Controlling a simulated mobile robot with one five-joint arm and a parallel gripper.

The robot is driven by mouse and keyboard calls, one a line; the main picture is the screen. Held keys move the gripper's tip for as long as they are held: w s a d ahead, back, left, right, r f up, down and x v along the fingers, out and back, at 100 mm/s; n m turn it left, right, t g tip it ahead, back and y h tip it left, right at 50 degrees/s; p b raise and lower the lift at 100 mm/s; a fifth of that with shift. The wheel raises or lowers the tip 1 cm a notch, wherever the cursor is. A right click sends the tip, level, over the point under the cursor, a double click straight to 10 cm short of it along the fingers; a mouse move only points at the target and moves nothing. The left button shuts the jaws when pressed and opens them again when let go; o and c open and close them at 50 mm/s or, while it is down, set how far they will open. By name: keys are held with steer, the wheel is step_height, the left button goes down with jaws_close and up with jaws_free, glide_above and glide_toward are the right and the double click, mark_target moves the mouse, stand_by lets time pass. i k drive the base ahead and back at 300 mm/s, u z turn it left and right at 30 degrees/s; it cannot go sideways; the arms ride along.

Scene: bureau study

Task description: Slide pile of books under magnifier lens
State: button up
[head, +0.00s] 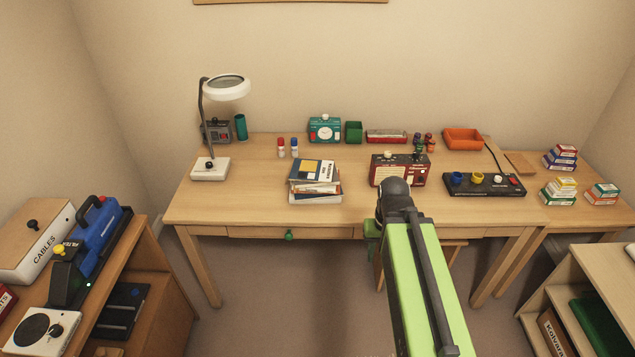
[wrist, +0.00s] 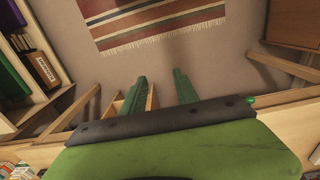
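The pile of books (head: 315,188) lies on the desk left of centre, near its front half. The magnifier lamp stands at the desk's left end, with its round white-rimmed lens (head: 227,87) raised on a dark bent arm above a white base (head: 210,169). The books are right of the lamp base, and not beneath the lens. My gripper is partly hidden behind my arm in the head view, in front of the desk and right of the books. In the wrist view my gripper (wrist: 158,77) shows two green fingers apart, with nothing between them.
The desk (head: 255,205) is bare between lamp base and books. A stool (head: 450,251) stands under the desk. A striped rug (wrist: 155,22) lies on the floor.

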mark_target(312, 181)
steer(key=u, duration=0.1)
steer(key=k, duration=0.1)
steer(key=u, duration=3.05)
steer(key=k, duration=0.7)
steer(key=z, duration=1.9)
steer(key=i, duration=1.55)
steer(key=u, duration=0.1)
